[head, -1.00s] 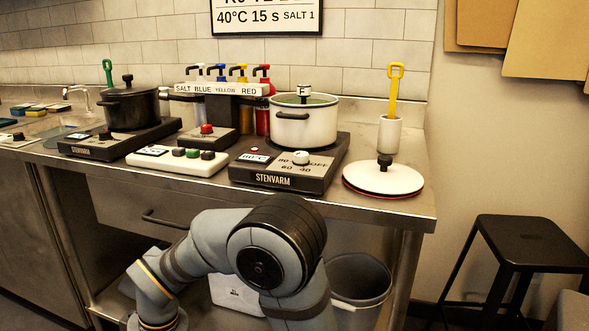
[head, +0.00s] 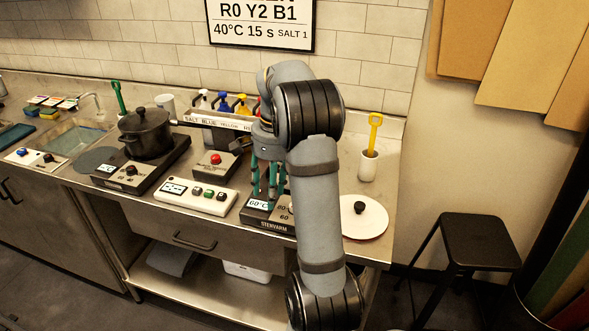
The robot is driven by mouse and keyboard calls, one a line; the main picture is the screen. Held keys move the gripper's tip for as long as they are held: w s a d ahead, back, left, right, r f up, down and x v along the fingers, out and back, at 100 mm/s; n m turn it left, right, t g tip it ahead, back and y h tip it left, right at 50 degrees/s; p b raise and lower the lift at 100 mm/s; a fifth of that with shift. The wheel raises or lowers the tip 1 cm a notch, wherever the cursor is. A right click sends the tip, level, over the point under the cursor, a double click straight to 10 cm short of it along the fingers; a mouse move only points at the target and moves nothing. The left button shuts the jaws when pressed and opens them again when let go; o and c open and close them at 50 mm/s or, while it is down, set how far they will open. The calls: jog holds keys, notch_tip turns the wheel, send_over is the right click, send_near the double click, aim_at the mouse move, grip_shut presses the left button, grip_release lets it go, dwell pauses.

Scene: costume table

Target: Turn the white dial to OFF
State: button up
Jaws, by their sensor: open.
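The right hotplate (head: 268,220), marked STENVARM, has a 60°C display (head: 258,204) on its front panel. A small pale part of the white dial (head: 291,207) shows at the left edge of my arm; most of it and its pointer are hidden, so its setting cannot be read. My gripper (head: 264,192) points down over the hotplate's panel, its teal fingers apart and empty. The fingers appear just left of the dial. Contact with the panel cannot be judged. The white pot is hidden behind my arm.
A white button box (head: 196,196) and a red-button box (head: 216,164) stand left of the hotplate. Dispenser bottles (head: 222,101) are behind my gripper. A black pot (head: 146,133) is farther left. A white lid (head: 364,221) and a yellow-handled tool (head: 373,135) stand right.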

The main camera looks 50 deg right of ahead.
jog(key=s+d+r+p, duration=0.3)
jog(key=s+d+r, duration=0.1)
jog(key=d, duration=0.2)
jog(key=shift+m+g+h, duration=0.3)
jog(key=shift+g+h, duration=0.1)
jog(key=f, duration=1)
jog(key=shift+w+b, duration=0.2)
jog(key=shift+b, duration=0.1)
jog(key=shift+c, duration=0.8)
grip_shut()
